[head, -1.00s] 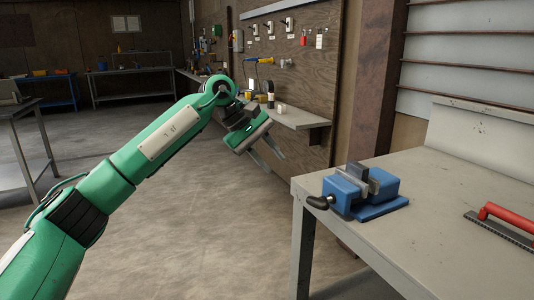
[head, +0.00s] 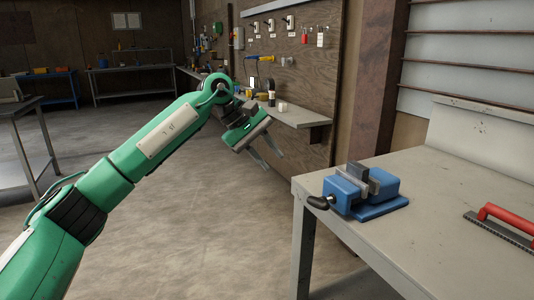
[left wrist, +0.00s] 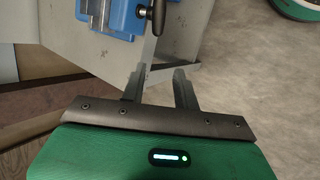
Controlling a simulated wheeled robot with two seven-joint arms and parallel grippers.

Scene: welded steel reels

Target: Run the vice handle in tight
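The blue vice (head: 368,192) stands on the left corner of the grey workbench (head: 440,215). It also shows at the top of the left wrist view (left wrist: 115,15). Its black handle (head: 319,202) sticks out past the bench's left edge; it also shows in the left wrist view (left wrist: 157,12). The jaws appear to have a narrow gap, but I cannot tell its width. My left gripper (head: 272,160) is left of the bench, clear of the handle, its fingers pointing down and right. In the left wrist view its two fingers (left wrist: 166,90) are apart with nothing between them. My right gripper is out of view.
A red-handled tool (head: 505,225) lies on the bench to the right of the vice. A wall shelf (head: 300,117) and a tool board stand behind my left arm. The floor left of the bench is clear.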

